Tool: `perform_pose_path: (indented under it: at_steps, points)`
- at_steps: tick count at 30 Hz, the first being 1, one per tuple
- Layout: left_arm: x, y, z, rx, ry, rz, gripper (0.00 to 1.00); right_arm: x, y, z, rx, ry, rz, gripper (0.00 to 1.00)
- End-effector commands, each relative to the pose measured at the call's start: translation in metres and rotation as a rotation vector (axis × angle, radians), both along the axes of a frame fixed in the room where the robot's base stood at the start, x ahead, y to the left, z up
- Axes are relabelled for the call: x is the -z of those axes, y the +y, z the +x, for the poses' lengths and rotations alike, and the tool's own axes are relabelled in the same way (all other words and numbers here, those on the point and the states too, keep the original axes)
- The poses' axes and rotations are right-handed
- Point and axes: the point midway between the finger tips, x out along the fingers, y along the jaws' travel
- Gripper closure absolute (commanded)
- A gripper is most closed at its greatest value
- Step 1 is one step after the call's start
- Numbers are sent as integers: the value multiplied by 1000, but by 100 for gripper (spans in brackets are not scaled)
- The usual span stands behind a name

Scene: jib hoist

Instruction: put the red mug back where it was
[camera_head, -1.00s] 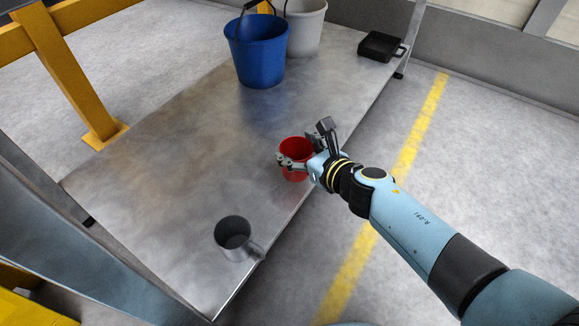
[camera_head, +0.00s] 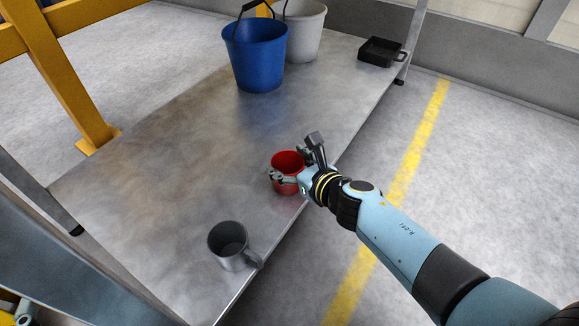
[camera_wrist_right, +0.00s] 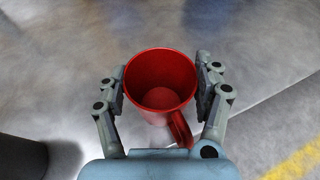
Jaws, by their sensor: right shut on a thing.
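The red mug (camera_head: 287,160) is at the right edge of the metal table, upright, with its open top facing up. My right gripper (camera_head: 289,176) is shut on it, one finger on each side of its wall. In the right wrist view the mug (camera_wrist_right: 160,82) sits between the two fingers of the gripper (camera_wrist_right: 163,95), its handle pointing back toward the palm. I cannot tell whether its base touches the table. My left gripper is not in view.
A grey mug (camera_head: 229,243) stands near the table's front edge. A blue bucket (camera_head: 256,58), a light grey bucket (camera_head: 304,30) and a black pan (camera_head: 381,51) stand at the back of the metal table (camera_head: 170,150). The table's middle is clear.

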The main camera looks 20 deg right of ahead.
Motion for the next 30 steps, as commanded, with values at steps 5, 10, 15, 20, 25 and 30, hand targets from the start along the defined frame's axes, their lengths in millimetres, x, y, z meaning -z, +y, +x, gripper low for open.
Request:
perform_pose_path:
  at_steps: [5,10,15,20,25,30]
  points:
    - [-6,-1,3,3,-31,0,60,1,0,0,0,-1,0,73]
    - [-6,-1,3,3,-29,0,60,0,0,1,0,-1,0,73]
    - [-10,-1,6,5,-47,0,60,2,0,0,0,-1,0,73]
    - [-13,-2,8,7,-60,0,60,2,0,0,0,-1,0,73]
    - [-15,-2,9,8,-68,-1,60,2,0,0,0,-1,0,19]
    - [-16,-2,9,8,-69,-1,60,2,0,0,0,-1,0,8]
